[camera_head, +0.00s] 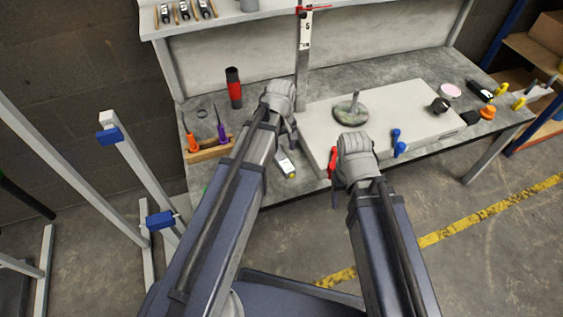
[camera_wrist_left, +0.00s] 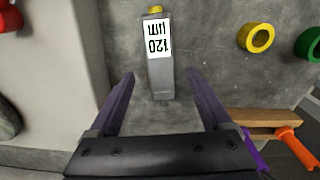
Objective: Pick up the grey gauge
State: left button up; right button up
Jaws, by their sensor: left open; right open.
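The grey gauge (camera_head: 285,164) lies on the bench between the wooden tool rack and the pale block. In the left wrist view the gauge (camera_wrist_left: 160,82) is a grey bar with a white "120 µm" label and a yellow end. My left gripper (camera_head: 292,130) is open over the bench beside the block. In the left wrist view my left gripper's (camera_wrist_left: 160,74) fingers lie on either side of the gauge's plain end, with gaps on both sides. I cannot tell its height above the gauge. My right gripper (camera_head: 336,188) is at the block's front edge, fingers mostly hidden.
The pale block (camera_head: 385,105) carries a round disc with a post (camera_head: 351,112). A red item (camera_head: 332,162) is beside my right gripper. The wooden rack (camera_head: 208,152) holds orange and purple-handled tools. A yellow ring (camera_wrist_left: 256,38) and a green ring (camera_wrist_left: 309,45) lie near the gauge.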

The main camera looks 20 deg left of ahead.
aim_at(281, 157)
pick_arm(q)
notch_tip(281, 157, down, 4)
jog(key=b, duration=0.3)
jog(key=shift+a+f+b, duration=0.1)
jog(key=shift+f+b, duration=0.15)
jog(key=shift+b, duration=0.15)
jog(key=shift+r, duration=0.1)
jog(key=shift+c, duration=0.4)
grip_shut()
